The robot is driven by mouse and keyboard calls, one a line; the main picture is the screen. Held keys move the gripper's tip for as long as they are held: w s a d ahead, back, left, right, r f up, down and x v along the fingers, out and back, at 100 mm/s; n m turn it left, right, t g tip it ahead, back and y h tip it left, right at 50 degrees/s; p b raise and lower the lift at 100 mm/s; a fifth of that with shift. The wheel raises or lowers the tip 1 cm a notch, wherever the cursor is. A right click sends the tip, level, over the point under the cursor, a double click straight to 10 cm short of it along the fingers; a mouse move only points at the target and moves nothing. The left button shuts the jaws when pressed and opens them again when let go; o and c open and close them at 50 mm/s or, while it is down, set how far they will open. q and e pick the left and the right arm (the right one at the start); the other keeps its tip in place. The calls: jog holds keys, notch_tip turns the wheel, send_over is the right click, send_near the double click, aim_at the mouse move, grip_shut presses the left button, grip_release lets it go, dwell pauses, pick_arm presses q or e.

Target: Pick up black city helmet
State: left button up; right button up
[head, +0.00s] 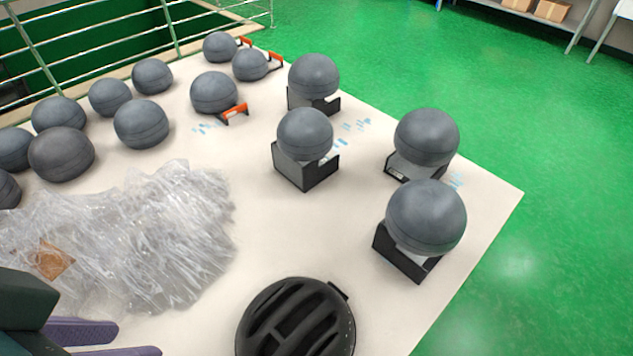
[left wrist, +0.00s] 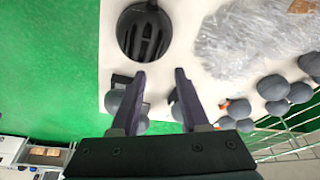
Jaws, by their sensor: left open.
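The black city helmet (head: 296,322), with long vent slots, sits on the white table at the bottom middle of the head view, its lower edge cut off. It also shows in the left wrist view (left wrist: 144,33) near the top, ahead of the fingertips. My left gripper (head: 138,340) has purple fingers and is at the lower left of the head view, left of the helmet. In the left wrist view my left gripper (left wrist: 160,72) is open, with nothing between its fingers and apart from the helmet. My right gripper is in neither view.
Crumpled clear plastic wrap (head: 150,240) lies on the table left of the helmet. Grey balls on black stands (head: 409,262) stand behind it, and several more grey balls (head: 142,124) lie at the far left. The white table (head: 490,205) ends at the right above green floor.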

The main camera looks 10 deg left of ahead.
pick_arm(q)
jog(key=w+d+f+m+h+b, duration=0.1)
jog(key=w+f+b, duration=0.2)
jog(key=f+b, duration=0.55)
jog(key=w+d+f+m+b, duration=0.15)
jog(key=f+b, duration=0.35)
jog(key=f, duration=0.6)
jog(key=m+h+b, duration=0.2)
jog(key=b, duration=0.2)
send_near(279, 315)
jog(key=shift+w+d+f+g, duration=0.15)
jog(key=shift+d+f+g, duration=0.05)
jog(key=shift+f+g, duration=0.15)
jog(key=b+x, duration=0.1)
jog(key=x, duration=0.3)
jog(key=shift+w+d+f, duration=0.1)
jog(key=shift+w+f, duration=0.05)
jog(key=shift+w, duration=0.05)
jog(key=shift+b+x, duration=0.7)
jog(key=shift+x, duration=1.95)
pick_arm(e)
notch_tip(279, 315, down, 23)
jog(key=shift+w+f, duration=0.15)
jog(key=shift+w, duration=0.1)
pick_arm(q)
jog(key=shift+c, duration=0.2)
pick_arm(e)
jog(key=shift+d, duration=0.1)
pick_arm(q)
grip_shut()
